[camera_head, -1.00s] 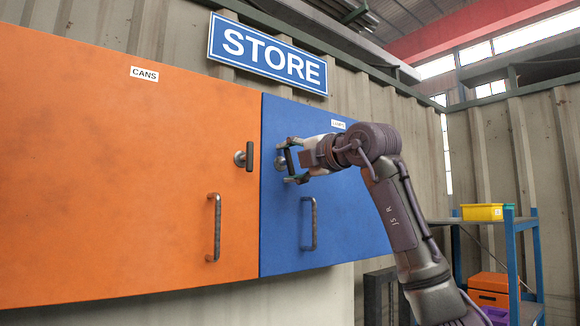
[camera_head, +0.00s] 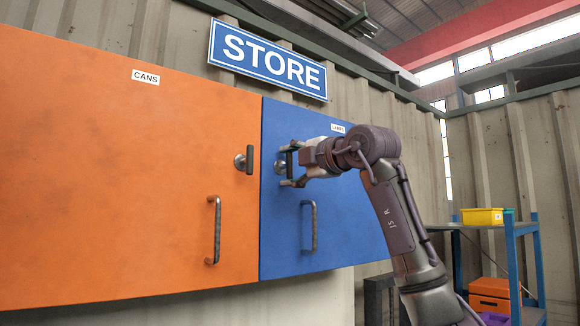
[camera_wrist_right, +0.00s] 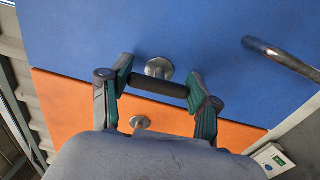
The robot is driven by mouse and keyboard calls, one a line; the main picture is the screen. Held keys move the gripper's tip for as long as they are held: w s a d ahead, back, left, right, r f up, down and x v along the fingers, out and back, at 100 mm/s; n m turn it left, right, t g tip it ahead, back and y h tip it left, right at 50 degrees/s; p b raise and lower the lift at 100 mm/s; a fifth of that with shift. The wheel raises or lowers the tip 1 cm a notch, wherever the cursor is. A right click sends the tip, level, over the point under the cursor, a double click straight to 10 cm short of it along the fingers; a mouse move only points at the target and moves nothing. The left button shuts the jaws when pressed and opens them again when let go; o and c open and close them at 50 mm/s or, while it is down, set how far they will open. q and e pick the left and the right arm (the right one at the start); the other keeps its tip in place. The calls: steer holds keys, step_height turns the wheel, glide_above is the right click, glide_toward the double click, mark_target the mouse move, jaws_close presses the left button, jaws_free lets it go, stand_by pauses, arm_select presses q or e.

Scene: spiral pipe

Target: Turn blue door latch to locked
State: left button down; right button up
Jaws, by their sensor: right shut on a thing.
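The blue door (camera_head: 350,215) has a latch (camera_head: 289,163) with a dark bar on a round metal base, near its upper left edge. The bar looks upright in the head view. In the right wrist view the latch bar (camera_wrist_right: 158,84) spans between the two fingertips, with its metal base behind it. My right gripper (camera_head: 287,163) is shut on the latch, one finger at each end of the bar. It also shows in the right wrist view (camera_wrist_right: 160,86). My left gripper is in no view.
The orange door (camera_head: 120,170) on the left has its own latch (camera_head: 248,159) close by and a pull handle (camera_head: 214,230). The blue door's pull handle (camera_head: 310,227) is below my gripper. A blue shelf (camera_head: 512,250) with a yellow bin (camera_head: 482,217) stands at right.

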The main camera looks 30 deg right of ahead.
steer(key=o, duration=1.2)
steer(key=shift+c, duration=0.2)
steer(key=shift+d, duration=0.1)
steer(key=shift+s, duration=0.1)
steer(key=s, duration=1.2)
steer(key=shift+d, duration=0.45)
steer(key=shift+w, duration=0.1)
